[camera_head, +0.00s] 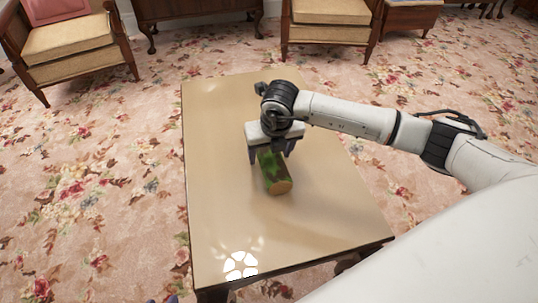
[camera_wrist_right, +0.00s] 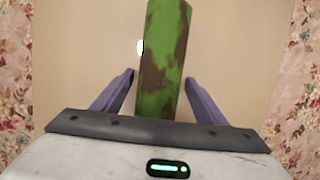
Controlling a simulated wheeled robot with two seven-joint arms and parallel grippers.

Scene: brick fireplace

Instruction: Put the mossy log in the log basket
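The mossy log (camera_head: 272,172) lies on the tan tabletop, green with brown patches and a pale cut end facing the front. My right gripper (camera_head: 271,150) is above its far part, pointing down, with one finger on each side. In the right wrist view, the log (camera_wrist_right: 165,55) runs between the two purple fingers of the right gripper (camera_wrist_right: 160,80). They are spread, with narrow gaps beside the log, so the gripper looks open around it. My left gripper does not show clearly. The log basket is not in view.
The table (camera_head: 215,190) is otherwise bare, with a bright light reflection near its front edge. Cushioned chairs (camera_head: 68,45) and (camera_head: 330,20) and a dark wooden cabinet (camera_head: 195,10) stand at the back. Flowered carpet (camera_head: 90,190) surrounds the table.

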